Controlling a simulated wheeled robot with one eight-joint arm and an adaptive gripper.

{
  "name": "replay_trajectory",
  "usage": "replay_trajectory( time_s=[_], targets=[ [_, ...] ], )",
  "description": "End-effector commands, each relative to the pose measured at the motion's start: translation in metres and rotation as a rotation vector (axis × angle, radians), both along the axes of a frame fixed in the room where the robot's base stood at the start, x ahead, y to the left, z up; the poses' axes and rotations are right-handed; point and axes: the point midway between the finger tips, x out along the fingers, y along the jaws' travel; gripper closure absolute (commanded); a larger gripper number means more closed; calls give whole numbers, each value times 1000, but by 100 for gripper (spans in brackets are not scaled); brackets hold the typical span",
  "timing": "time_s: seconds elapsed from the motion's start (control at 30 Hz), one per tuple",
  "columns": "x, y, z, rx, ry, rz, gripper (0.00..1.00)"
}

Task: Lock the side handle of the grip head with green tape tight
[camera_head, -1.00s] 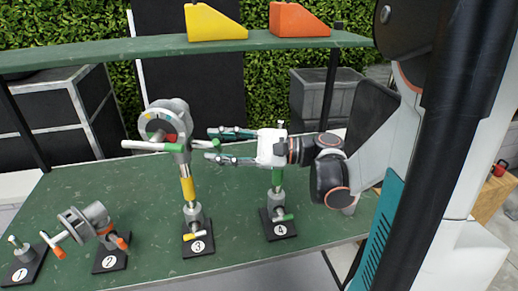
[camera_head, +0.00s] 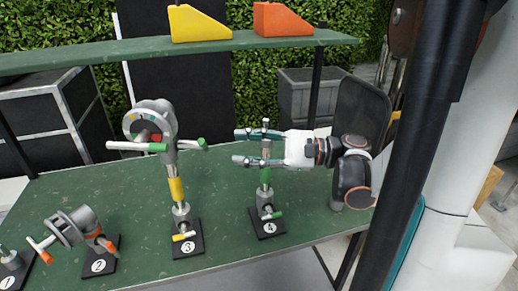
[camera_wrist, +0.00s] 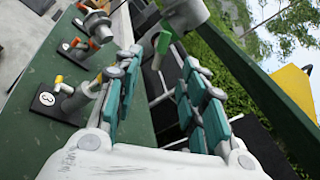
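A grey round grip head (camera_head: 150,118) sits on top of stand 3. A long white handle (camera_head: 125,146) with a green end crosses it. A shorter side handle with a green-taped end (camera_head: 203,143) points right towards my gripper. My gripper (camera_head: 240,147) is open and empty, level with that handle, its fingertips a gap to the right of it. In the wrist view, my gripper's teal-padded fingers (camera_wrist: 160,75) are spread, with the green handle end (camera_wrist: 163,42) appearing between them, beyond the tips.
Stand 4 (camera_head: 265,178) has a green-banded post close to my gripper. Stand 2 (camera_head: 80,228) and stand 1 (camera_head: 10,262) are at the left of the green table (camera_head: 215,215). A green shelf (camera_head: 100,55) above holds a yellow wedge (camera_head: 197,24) and an orange wedge (camera_head: 280,20).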

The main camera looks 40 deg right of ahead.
Motion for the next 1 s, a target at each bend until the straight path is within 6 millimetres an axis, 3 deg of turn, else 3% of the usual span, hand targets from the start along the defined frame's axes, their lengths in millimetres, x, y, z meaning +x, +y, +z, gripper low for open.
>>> replay_trajectory(
  time_s=[0.4, 1.0],
  targets=[
    [-15, -20, -1, 0, 0, -1, 62],
    [-17, -23, -1, 0, 0, 0, 62]
  ],
)
